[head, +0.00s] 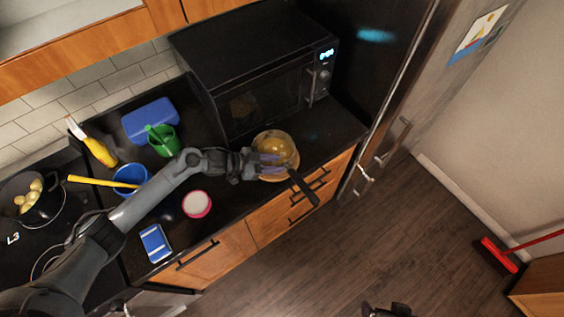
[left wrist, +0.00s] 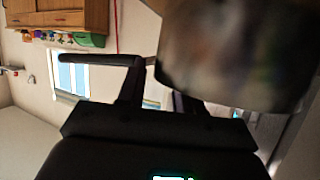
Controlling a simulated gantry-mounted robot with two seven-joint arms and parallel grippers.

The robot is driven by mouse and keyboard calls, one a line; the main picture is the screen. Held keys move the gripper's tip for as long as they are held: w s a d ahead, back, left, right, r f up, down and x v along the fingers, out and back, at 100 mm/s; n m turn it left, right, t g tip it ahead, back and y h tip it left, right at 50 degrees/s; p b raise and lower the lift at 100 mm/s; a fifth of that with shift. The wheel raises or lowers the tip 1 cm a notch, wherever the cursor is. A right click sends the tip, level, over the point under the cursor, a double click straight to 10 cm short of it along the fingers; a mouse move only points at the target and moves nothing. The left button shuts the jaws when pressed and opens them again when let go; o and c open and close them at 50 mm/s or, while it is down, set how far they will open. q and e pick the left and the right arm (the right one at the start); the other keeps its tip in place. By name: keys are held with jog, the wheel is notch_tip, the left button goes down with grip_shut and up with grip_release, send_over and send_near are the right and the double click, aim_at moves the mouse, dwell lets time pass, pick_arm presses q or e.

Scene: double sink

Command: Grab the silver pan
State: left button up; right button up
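The silver pan (head: 287,143) is on the dark counter in front of the microwave in the head view, with warm, golden reflections. Its dark handle (head: 304,188) points toward the lower right, past the counter edge. My left gripper (head: 271,164) is over the pan's near left side, its two fingers apart. I cannot tell whether they touch the pan. In the left wrist view a blurred, silvery curved surface (left wrist: 235,60), likely the pan, fills the upper right close to the camera. Part of my right gripper (head: 385,309) shows at the bottom edge of the head view.
The microwave (head: 260,95) stands behind the pan and the fridge (head: 385,110) to its right. A blue bowl (head: 130,177), green cup (head: 164,142), pink-rimmed container (head: 197,204) and blue box (head: 155,243) stand left.

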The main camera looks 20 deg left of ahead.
pick_arm(q)
jog(key=shift+w+d+f, duration=0.1)
jog(key=shift+w+d, duration=0.05)
jog(key=shift+c, duration=0.5)
grip_shut()
jog(key=shift+f, duration=0.35)
dwell(0.4)
jog(key=shift+r, duration=0.1)
